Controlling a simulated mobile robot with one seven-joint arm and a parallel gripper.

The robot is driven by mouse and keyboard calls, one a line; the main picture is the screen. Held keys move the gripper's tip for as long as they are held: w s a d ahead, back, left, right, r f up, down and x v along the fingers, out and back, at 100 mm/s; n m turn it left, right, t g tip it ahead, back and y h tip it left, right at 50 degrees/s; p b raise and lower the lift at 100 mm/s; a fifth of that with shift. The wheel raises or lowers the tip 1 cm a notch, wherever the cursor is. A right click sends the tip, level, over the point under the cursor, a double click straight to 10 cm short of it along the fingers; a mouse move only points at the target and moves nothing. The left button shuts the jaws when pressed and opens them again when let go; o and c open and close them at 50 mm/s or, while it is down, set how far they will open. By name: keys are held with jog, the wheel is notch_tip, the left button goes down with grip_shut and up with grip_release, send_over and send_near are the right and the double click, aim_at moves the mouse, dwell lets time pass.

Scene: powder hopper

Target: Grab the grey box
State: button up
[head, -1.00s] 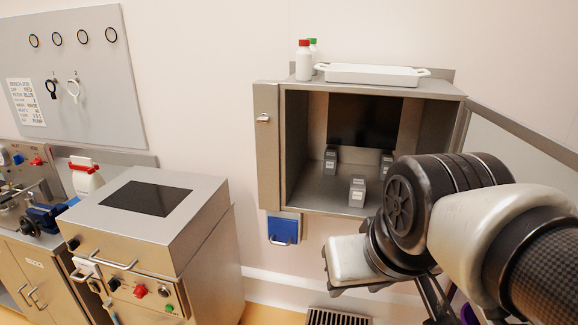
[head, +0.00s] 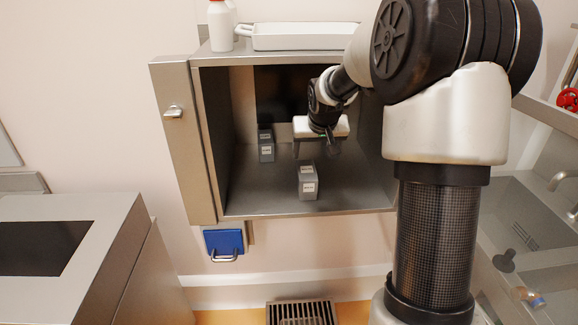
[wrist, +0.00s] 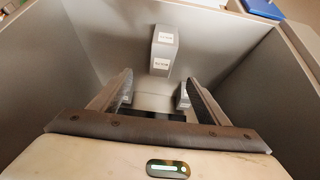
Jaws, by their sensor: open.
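Small grey boxes with white labels stand in an open metal cabinet (head: 225,195). The front grey box (head: 308,184) stands near the middle of the cabinet floor; it also shows beyond the fingertips in the wrist view (wrist: 163,52). A second grey box (head: 266,147) stands at the back left. My gripper (head: 316,158) is inside the cabinet, above and behind the front box. It is open and nothing is held between its fingers (wrist: 157,84).
A white tray (head: 300,38) and a red-capped bottle (head: 220,28) stand on the cabinet's top. The cabinet door (head: 180,140) is at its left edge. A blue handled panel (head: 223,242) hangs below. The cabinet walls closely surround my gripper.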

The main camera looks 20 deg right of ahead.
aim_at(307, 172)
jog(key=p+x, duration=0.1)
jog(key=x, duration=1.1)
jog(key=shift+w+a+f, duration=0.1)
jog(key=shift+w+f, duration=0.2)
jog(key=shift+w, duration=0.05)
jog(key=shift+a+p+x, duration=0.15)
jog(key=shift+p+x, duration=0.1)
jog(key=shift+x, duration=1.05)
jog(key=shift+a+p+x, duration=0.15)
jog(key=shift+p+x, duration=0.05)
jog(key=shift+x, duration=1.15)
jog(key=shift+d, duration=0.15)
jog(key=c, duration=1.3)
